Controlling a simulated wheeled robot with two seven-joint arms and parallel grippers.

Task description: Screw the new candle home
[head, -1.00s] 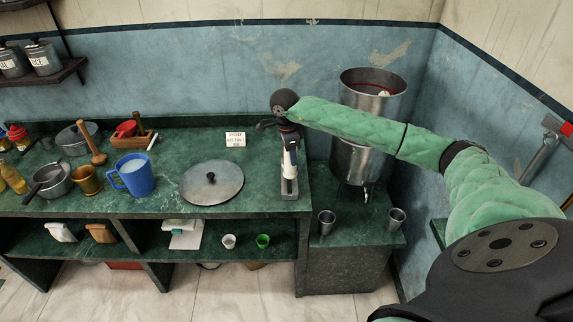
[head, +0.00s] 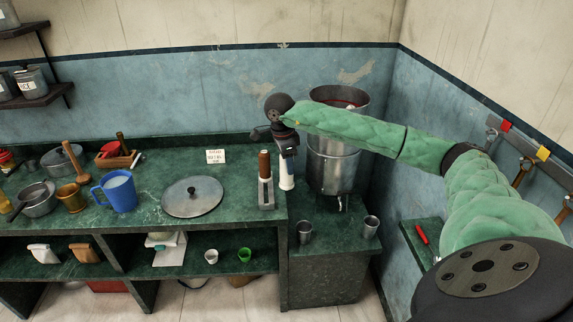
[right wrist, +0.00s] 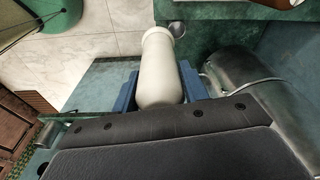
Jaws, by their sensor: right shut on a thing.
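The white candle (head: 286,174) hangs from my right gripper (head: 287,152) by the right end of the counter, just left of the steel urn. In the right wrist view, my right gripper (right wrist: 158,92) has its blue fingers on both sides of the smooth white candle (right wrist: 158,55). The steel urn has an open upper vessel (head: 322,97) with a red ring inside and a lower vessel (head: 332,168) with a tap. Something small and pale shows inside the upper vessel, too small to identify. My forearm crosses in front of the urn. My left gripper is not in view.
A steel stand with a brown-handled tool (head: 265,165) is close to the left of the candle. Two steel cups (head: 305,232) stand on the lower ledge before the urn. A round lid (head: 192,197) and a blue jug (head: 118,191) are on the counter (head: 235,205).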

